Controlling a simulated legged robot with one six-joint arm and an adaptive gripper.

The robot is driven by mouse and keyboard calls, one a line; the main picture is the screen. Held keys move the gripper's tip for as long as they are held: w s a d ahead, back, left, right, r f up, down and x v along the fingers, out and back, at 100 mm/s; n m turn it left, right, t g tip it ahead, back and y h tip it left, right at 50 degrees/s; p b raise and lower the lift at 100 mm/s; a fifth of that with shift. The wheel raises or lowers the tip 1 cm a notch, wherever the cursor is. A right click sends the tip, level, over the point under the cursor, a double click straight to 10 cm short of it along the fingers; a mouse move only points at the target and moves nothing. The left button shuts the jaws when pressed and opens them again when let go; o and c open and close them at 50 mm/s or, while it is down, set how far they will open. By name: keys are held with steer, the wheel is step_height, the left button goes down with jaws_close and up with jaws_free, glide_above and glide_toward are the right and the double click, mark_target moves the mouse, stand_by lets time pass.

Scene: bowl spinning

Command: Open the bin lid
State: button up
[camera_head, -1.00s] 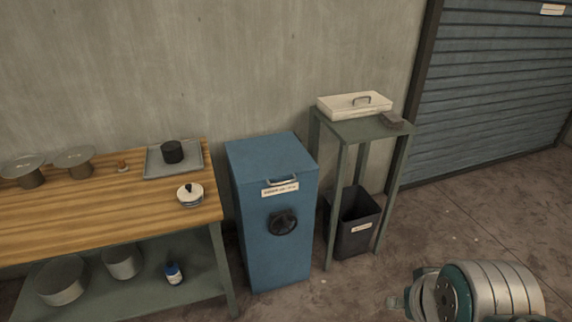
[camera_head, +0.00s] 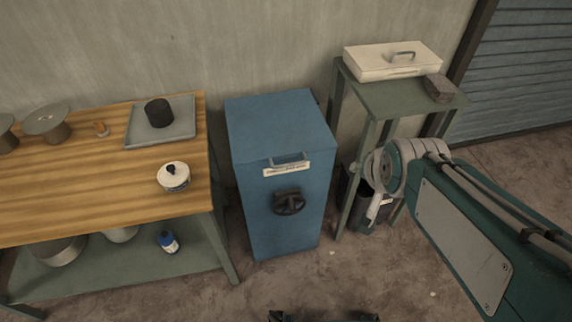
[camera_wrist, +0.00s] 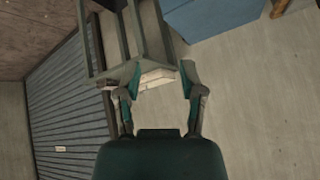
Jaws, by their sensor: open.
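The blue bin (camera_head: 285,215) stands upright on the floor between the workbench and the stand. Its flat lid (camera_head: 278,120) is closed. Part of the blue bin also shows at the top of the wrist view (camera_wrist: 212,12). My gripper (camera_wrist: 159,70) shows in the wrist view with its two fingers apart and nothing held between them. It points toward the green stand, away from the lid handle.
The green stand (camera_head: 385,97) at right carries a white lidded box (camera_head: 392,66) and a dark block (camera_head: 439,88). A dark open bin (camera_head: 349,188) is under it, partly behind my arm. The wooden workbench (camera_head: 90,190) stands left. Floor before the blue bin looks mostly clear.

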steer(key=w+a+f+m+t, duration=0.25)
steer(key=w+f, duration=0.25)
steer(key=w, duration=0.3)
steer(key=m+t+y, duration=0.2)
steer(key=m+t, duration=0.1)
steer(key=m, duration=0.3)
glide_toward(289, 165)
steer(key=w+d+r, duration=0.1)
steer(key=d+r, duration=0.3)
steer(key=r, duration=0.1)
steer(key=s+a+f+m+t+y, duration=0.1)
steer(key=a+f+m+t+y, duration=0.2)
steer(key=f, duration=0.4)
steer(key=shift+m+g+h, duration=0.25)
steer(key=shift+g+h, duration=0.3)
steer(key=shift+h, duration=0.15)
steer(key=x, duration=1)
steer(key=shift+a+f, duration=0.15)
steer(key=shift+f, duration=0.05)
jaws_close()
